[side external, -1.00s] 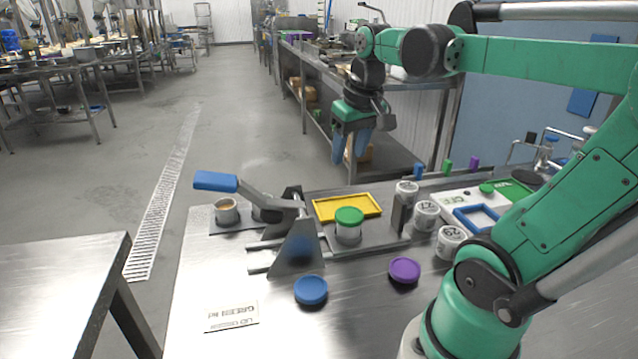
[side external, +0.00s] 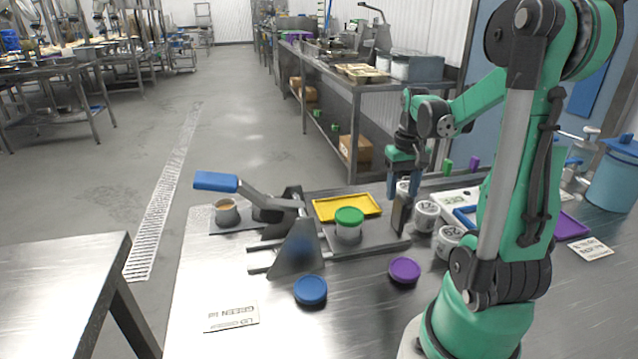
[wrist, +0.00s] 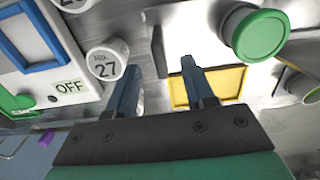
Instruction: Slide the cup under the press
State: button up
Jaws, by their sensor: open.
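The cup (side external: 348,235) with a green lid (side external: 349,215) stands upright on a metal track, right of the press (side external: 298,252). The press has a raised lever with a blue handle (side external: 216,181). A dark upright block (side external: 400,213) stands at the track's right end, apart from the cup. My gripper (side external: 405,198) is open at this block, pointing down. In the wrist view the block (wrist: 158,52) shows between and beyond my open fingers (wrist: 160,80); I cannot tell whether they touch it. The green lid (wrist: 261,35) is also in the wrist view, outside my fingers.
A yellow frame (side external: 347,206) lies behind the cup. White numbered cups (side external: 426,215) stand close right of the block. Blue (side external: 310,290) and purple (side external: 404,270) lids lie in front. A small open cup (side external: 227,213) sits left of the press.

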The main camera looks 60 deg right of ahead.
aim_at(401, 199)
jog(key=shift+f, duration=2.5)
grip_shut()
